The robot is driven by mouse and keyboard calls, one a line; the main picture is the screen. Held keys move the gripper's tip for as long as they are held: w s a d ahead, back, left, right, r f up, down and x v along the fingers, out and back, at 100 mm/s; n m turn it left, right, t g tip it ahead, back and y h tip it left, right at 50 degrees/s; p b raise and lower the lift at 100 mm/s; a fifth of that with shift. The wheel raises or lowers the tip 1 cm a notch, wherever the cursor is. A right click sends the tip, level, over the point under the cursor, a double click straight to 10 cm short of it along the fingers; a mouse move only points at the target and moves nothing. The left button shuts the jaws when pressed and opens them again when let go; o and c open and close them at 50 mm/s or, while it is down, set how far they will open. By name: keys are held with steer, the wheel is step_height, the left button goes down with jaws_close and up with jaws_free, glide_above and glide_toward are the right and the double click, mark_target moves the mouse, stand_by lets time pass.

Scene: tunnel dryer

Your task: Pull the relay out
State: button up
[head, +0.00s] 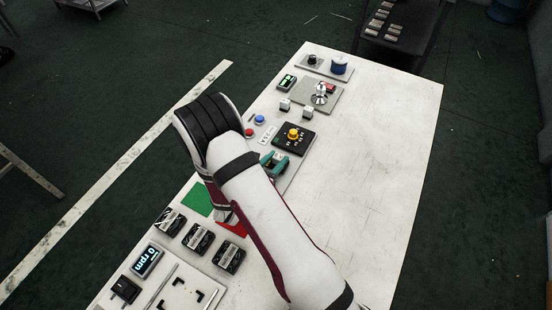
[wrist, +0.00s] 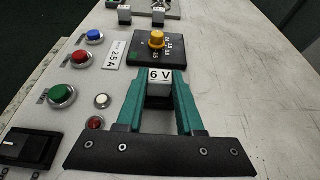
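The relay (wrist: 160,76) is a small block with a white top marked "6 V" and a dark body below. In the wrist view it sits between the teal fingers of my gripper (wrist: 160,88), with no gap visible on either side, so the gripper looks shut on it. The relay's lower end is hidden, and I cannot tell whether it is still in a socket. In the head view my gripper (head: 273,163) is over the panel, just in front of the black plate with the yellow knob (head: 293,134); my arm covers part of the panel there.
Beside the gripper are a green button (wrist: 62,95), a red button (wrist: 82,59), a blue button (wrist: 95,36) and a black rocker switch (wrist: 30,148). Two white-topped blocks (head: 308,112) stand beyond the knob. The right side of the white table (head: 380,150) is clear.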

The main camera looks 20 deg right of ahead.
jaws_close()
steer(key=shift+r, duration=0.7)
stand_by(0.5)
steer(key=shift+r, duration=0.35)
steer(key=shift+r, duration=2.7)
